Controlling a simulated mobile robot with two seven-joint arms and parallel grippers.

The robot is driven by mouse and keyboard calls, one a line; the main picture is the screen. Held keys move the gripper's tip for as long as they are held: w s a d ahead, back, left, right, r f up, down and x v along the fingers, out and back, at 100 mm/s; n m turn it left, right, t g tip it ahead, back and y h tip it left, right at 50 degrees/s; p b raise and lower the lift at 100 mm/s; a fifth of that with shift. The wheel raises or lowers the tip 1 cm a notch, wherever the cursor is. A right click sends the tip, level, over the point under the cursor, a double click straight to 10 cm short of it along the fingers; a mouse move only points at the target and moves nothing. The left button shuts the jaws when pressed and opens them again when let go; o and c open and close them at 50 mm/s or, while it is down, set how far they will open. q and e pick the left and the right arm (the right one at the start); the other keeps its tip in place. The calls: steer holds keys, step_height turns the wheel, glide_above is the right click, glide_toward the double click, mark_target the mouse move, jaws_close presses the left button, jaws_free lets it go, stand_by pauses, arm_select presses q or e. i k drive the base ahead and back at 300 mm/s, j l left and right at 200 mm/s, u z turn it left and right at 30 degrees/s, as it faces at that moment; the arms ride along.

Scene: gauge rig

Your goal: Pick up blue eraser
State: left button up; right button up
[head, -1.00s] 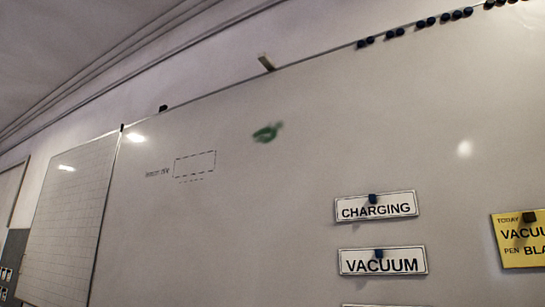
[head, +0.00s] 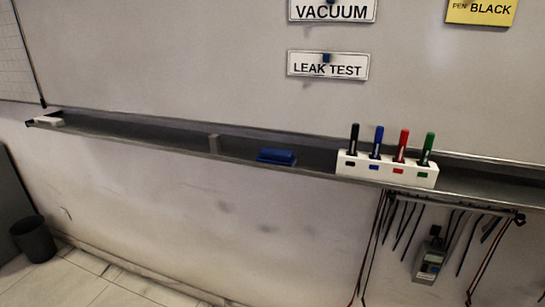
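The blue eraser (head: 277,156) lies on the dark tray ledge (head: 170,135) under the whiteboard, near the middle of the head view. It sits to the left of the white pen holder and looks apart from it. Neither of my grippers shows in the head view.
A white pen holder (head: 387,169) with black, blue, red and green pens stands on the ledge. Cables and a handheld meter (head: 430,262) hang below right. A bin (head: 34,238) stands at lower left.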

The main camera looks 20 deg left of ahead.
mark_target(267, 154)
steer(key=i+l, duration=0.25)
steer(key=i+l+u, duration=0.1)
steer(key=l, duration=0.3)
steer(key=i+l, duration=0.3)
steer(key=i+l+u, duration=0.05)
